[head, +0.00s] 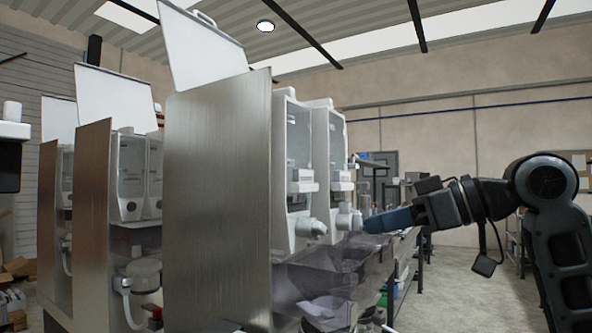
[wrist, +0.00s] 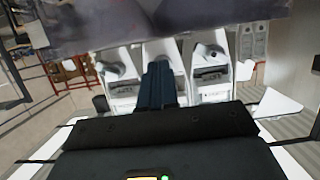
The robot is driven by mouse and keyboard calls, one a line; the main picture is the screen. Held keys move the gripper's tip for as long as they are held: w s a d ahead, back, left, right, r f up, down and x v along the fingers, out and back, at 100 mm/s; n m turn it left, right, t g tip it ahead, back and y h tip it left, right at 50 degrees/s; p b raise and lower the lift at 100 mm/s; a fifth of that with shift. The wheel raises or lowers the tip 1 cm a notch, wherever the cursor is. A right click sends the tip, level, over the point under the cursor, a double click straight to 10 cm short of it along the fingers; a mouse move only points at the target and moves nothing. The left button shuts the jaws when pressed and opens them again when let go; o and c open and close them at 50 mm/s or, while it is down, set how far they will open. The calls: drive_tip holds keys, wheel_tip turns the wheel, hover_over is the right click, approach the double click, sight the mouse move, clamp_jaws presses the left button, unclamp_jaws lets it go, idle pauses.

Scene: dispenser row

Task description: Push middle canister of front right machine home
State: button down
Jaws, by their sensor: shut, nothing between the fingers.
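The front right machine has a brushed steel side panel (head: 217,180) and white canisters. In the head view a near canister (head: 292,140) and another behind it (head: 325,145) show, each with a spout low on its front. The wrist view shows three canisters side by side, upside down: the left one (wrist: 119,80), the middle one (wrist: 163,48) and the right one (wrist: 208,75). My gripper (head: 370,224) is shut and empty, its blue fingers pointing at the canister fronts. In the wrist view the fingers (wrist: 159,66) overlap the middle canister and hide part of it. I cannot tell whether they touch it.
A translucent hopper (head: 320,275) sits below the spouts. More machines with steel panels (head: 92,200) stand to the left. A raised white lid (head: 203,48) tops the front machine. Open floor (head: 455,285) lies to the right, with dark tables behind.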

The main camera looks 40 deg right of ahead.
drive_tip(key=shift+w, duration=0.15)
drive_tip(key=shift+w+a, duration=0.25)
drive_tip(key=shift+w, duration=0.35)
drive_tip(key=shift+w+a, duration=0.2)
drive_tip(key=shift+w, duration=0.45)
drive_tip(key=s+d, duration=0.2)
drive_tip(key=s, duration=0.5)
drive_tip(key=shift+s+d+p, duration=0.25)
drive_tip(key=shift+d+p, duration=0.05)
drive_tip(key=shift+p, duration=0.15)
